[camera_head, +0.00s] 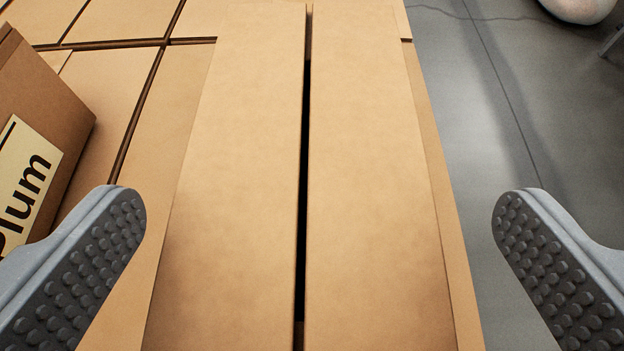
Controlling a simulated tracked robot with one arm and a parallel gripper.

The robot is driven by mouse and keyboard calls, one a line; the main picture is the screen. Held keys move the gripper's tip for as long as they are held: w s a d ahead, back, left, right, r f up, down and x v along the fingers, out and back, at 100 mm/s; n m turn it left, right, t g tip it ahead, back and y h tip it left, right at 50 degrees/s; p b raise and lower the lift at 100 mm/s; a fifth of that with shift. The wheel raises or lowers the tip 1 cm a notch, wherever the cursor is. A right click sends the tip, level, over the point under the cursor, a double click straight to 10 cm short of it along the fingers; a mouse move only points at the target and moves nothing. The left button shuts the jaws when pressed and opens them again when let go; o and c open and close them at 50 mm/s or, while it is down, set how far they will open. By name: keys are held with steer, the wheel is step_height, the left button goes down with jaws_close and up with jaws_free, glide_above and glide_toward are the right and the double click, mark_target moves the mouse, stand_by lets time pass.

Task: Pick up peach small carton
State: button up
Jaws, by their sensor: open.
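A long tan carton (375,190) fills the middle of the view, seen from above. Its two top flaps are closed with a narrow dark gap between them. No label shows on it, so I cannot tell whether it is the peach carton. My gripper (320,212) is wide open, with one grey studded finger on the left of this carton and one on the right. The fingers look apart from its sides, and nothing is held. How far the fingertips are above or below its top is not clear.
A brown carton labelled Plum (46,130) stands tilted in view at the left, near the left finger. Flat tan boxes (105,85) lie beneath and behind. Bare grey floor (490,110) is at the right, with a pale rounded object (580,8) at the top right.

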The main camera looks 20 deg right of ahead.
steer(key=shift+a+b+x, duration=0.1)
steer(key=shift+b+x, duration=0.3)
steer(key=shift+x, duration=0.8)
steer(key=shift+a+b+x, duration=0.15)
steer(key=shift+b+x, duration=0.2)
steer(key=shift+x, duration=0.85)
steer(key=shift+w+d+f, duration=0.2)
steer(key=shift+w+f, duration=0.1)
steer(key=shift+w, duration=0.2)
steer(key=c, duration=1.3)
